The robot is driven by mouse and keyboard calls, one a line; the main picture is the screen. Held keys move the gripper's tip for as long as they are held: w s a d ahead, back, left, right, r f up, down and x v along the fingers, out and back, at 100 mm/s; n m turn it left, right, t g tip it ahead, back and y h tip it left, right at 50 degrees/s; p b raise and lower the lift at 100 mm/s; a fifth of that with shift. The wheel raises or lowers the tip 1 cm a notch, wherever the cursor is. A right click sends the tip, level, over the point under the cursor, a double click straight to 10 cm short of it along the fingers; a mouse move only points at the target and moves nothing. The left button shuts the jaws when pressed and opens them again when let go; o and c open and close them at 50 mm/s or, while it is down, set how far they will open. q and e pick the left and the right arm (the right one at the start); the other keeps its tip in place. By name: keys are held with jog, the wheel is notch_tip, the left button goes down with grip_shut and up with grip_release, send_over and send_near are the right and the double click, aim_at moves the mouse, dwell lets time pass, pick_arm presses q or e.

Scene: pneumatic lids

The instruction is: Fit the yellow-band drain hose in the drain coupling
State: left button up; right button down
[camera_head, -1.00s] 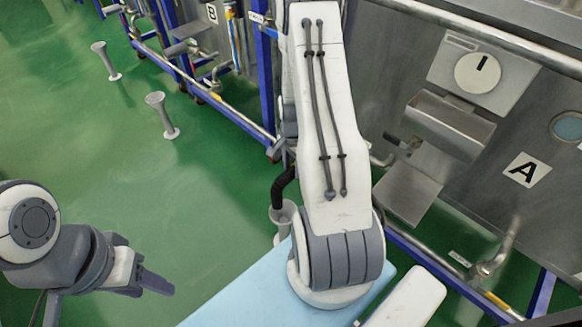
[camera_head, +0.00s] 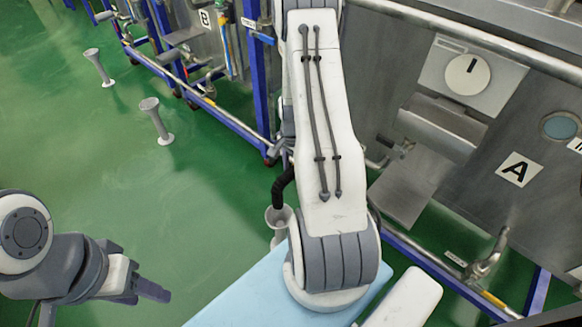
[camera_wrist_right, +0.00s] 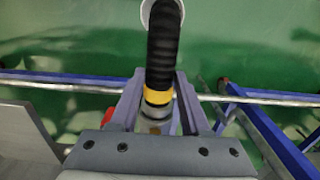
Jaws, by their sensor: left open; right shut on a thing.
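The black drain hose (camera_wrist_right: 162,55) with its yellow band (camera_wrist_right: 158,97) runs up the middle of the right wrist view. My right gripper (camera_wrist_right: 158,112) is shut on it near the band. In the head view the black hose (camera_head: 283,186) shows left of my right arm, and that gripper is hidden behind the arm. The hose's lower end is at the mouth of a grey funnel-topped drain coupling (camera_head: 279,218). I cannot tell whether it is inside. A pale rim, probably the coupling (camera_wrist_right: 146,12), shows behind the hose end. My left gripper (camera_head: 152,290) is open and empty at lower left.
Two more grey funnel stands (camera_head: 157,122) (camera_head: 98,67) stand on the green floor. A steel unit marked A (camera_head: 517,170) is at right, and one marked B (camera_head: 206,18) is further back. Blue frames and a pipe rail run alongside.

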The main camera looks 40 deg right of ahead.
jog(key=shift+d, duration=0.15)
jog(key=shift+c, duration=1.5)
grip_release()
notch_tip(320, 180, up, 10)
jog(key=p, duration=0.3)
jog(key=shift+r, duration=0.25)
